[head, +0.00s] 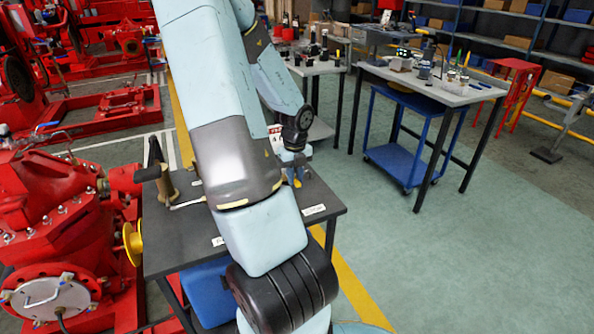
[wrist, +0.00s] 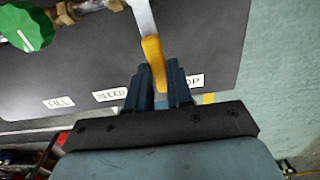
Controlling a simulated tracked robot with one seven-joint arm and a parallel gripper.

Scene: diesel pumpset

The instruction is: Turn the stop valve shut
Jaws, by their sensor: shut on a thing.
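The stop valve's lever (wrist: 152,48) is a pale metal arm with a yellow grip, in the upper middle of the wrist view. My gripper (wrist: 160,78) is shut on the yellow grip, one blue finger on each side of it. A white label (wrist: 190,80) ending in "OP" lies just right of the fingers, its start hidden behind them. In the head view my gripper (head: 294,174) is over the far right part of the dark table (head: 185,228). My arm hides much of the valve there.
A green knob (wrist: 27,27) on brass pipework is at upper left in the wrist view. "FILL" (wrist: 59,102) and "BLEED" (wrist: 110,95) labels lie left of my fingers. A red pump (head: 50,220) stands left of the table. Green floor (head: 470,250) at right is clear.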

